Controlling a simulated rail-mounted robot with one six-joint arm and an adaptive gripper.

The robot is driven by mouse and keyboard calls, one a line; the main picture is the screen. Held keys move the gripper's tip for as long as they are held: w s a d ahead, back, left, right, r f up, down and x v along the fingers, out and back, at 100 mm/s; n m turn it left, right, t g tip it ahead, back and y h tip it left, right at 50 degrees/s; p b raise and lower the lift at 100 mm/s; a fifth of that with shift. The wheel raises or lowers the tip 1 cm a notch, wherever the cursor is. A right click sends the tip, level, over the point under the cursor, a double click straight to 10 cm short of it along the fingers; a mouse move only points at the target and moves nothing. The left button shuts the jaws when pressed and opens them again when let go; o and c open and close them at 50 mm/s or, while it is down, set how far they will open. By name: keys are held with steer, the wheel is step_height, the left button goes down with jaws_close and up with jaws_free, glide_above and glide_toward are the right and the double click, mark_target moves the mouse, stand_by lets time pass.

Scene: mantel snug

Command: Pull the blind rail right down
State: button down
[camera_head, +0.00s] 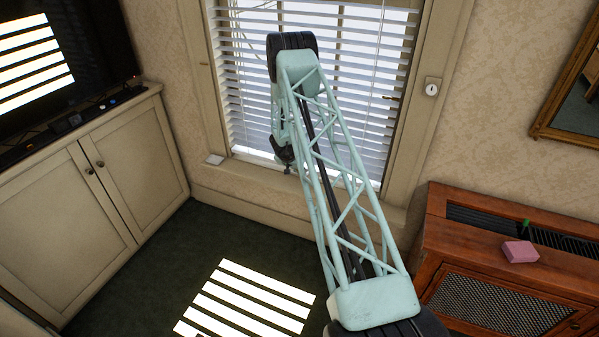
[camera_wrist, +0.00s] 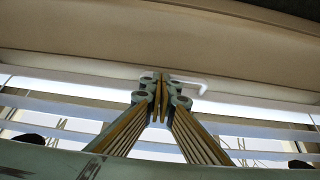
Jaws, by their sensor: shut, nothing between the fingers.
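The white slatted blind (camera_head: 345,60) hangs in the window, its slats tilted open. Its lower edge is near the sill, partly hidden behind my arm. In the wrist view a pale horizontal bar, seemingly the blind rail (camera_wrist: 60,82), runs across the picture behind the fingertips, with slats below it in the picture. A small white hook-shaped piece (camera_wrist: 195,82) shows just right of the fingertips. My gripper (camera_wrist: 161,82) is shut and empty, its tips in front of the bar; I cannot tell whether they touch. In the head view my gripper (camera_head: 285,155) is small, low against the window.
The window sill (camera_head: 250,175) lies just under the blind. A cream cabinet (camera_head: 110,185) with a dark screen stands on the left. A wooden cabinet (camera_head: 440,230) with a pink block (camera_head: 520,251) stands on the right. The floor (camera_head: 170,265) between is clear, with bright light stripes.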

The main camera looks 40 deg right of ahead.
steer(key=shift+r+p, duration=0.2)
steer(key=shift+p, duration=0.1)
steer(key=shift+w+d+r+p, duration=0.1)
steer(key=shift+d+r+p, duration=0.1)
steer(key=shift+r+p, duration=0.9)
steer(key=shift+w+d+r+p, duration=0.15)
steer(key=shift+r+p, duration=0.6)
steer(key=shift+p, duration=0.55)
steer(key=p+v, duration=0.1)
steer(key=v, duration=0.8)
steer(key=shift+s+a+r, duration=0.2)
steer(key=shift+r, duration=0.15)
